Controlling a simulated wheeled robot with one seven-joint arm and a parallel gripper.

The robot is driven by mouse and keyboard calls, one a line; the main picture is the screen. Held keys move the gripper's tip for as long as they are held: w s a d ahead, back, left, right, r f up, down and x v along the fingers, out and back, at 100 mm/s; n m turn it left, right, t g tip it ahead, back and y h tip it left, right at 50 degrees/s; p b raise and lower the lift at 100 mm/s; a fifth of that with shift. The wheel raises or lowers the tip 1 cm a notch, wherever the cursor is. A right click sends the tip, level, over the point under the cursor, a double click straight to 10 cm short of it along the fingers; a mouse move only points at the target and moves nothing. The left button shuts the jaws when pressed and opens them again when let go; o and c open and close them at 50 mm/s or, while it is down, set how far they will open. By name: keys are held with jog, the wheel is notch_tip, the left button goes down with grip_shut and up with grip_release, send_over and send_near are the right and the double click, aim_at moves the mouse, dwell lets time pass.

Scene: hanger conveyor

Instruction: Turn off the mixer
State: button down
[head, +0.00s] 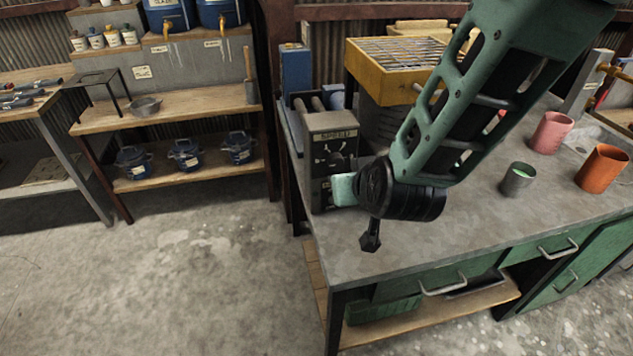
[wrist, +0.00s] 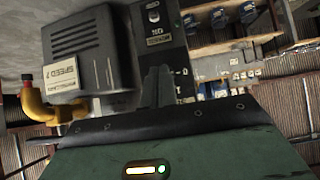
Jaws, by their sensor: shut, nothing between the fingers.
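The mixer's grey control box (head: 334,140) stands at the left end of the bench in the head view. Its front has a label reading SPEED and a dark dial (head: 333,157). In the wrist view a dark panel (wrist: 165,62) carries a small label and a switch (wrist: 153,13). My gripper (wrist: 158,82) is shut and empty, its dark fingers pointing at that panel. I cannot tell whether they touch it. In the head view the pale green hand is beside the lower front of the box, and the fingertips are not clearly seen.
A vented dark housing (wrist: 82,50) and a yellow pipe (wrist: 38,108) are left of my fingers in the wrist view. A yellow grid-topped tray (head: 400,68) stands behind the arm. A grey cup (head: 518,179), pink cup (head: 552,132) and orange cup (head: 602,168) stand right.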

jog(key=shift+w, duration=0.15)
jog(key=p+x, duration=0.2)
jog(key=x, duration=0.7)
jog(key=shift+w, duration=0.15)
jog(key=f, duration=0.1)
jog(key=f+p, duration=0.1)
jog(key=f, duration=0.1)
jog(key=shift+s, duration=0.35)
jog(key=shift+s+d+f, duration=0.1)
jog(key=shift+s+f, duration=0.15)
jog(key=shift+f, duration=0.35)
jog(key=shift+f, duration=0.1)
